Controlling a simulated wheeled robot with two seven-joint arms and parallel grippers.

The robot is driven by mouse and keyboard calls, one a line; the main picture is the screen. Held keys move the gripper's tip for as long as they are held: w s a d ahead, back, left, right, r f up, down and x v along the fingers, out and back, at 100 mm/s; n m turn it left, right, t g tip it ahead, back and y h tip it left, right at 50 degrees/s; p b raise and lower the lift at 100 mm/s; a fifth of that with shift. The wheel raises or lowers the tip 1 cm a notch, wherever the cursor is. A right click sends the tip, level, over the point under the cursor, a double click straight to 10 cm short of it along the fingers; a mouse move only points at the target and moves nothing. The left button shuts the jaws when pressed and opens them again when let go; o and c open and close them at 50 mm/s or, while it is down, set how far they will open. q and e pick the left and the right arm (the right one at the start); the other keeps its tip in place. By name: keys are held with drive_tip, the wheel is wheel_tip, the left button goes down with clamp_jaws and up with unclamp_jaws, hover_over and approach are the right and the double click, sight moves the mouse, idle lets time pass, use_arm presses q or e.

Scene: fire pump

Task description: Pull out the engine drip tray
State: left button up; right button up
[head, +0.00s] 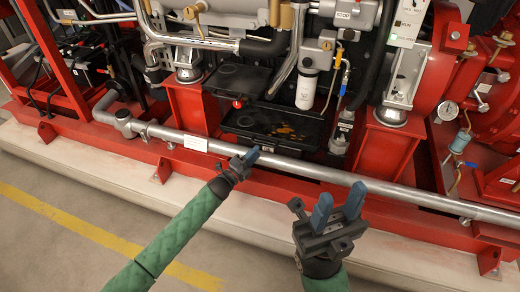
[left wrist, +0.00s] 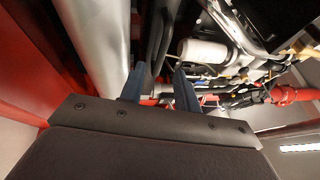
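The engine drip tray (head: 312,133) is a black shallow tray with orange-brown stains inside. It sits low in the red frame, behind the silver pipe. My left gripper (head: 249,157) is at the pipe, in front of the tray's near edge. The left wrist view shows its two blue fingers (left wrist: 158,88) apart, with dark bars beyond the gap and no clear grip on anything. Whether they touch the tray cannot be told. My right gripper (head: 340,206) is open and empty, fingers up, in front of the pipe at lower right.
The long silver pipe (head: 400,192) runs across the front of the red base (head: 90,137). A black plate with a red knob (head: 238,103) is above the tray. A white filter (head: 306,90) hangs above the tray's right part. The floor (head: 60,240) in front is clear.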

use_arm(q)
drive_tip(key=shift+x, duration=2.4)
clamp_jaws()
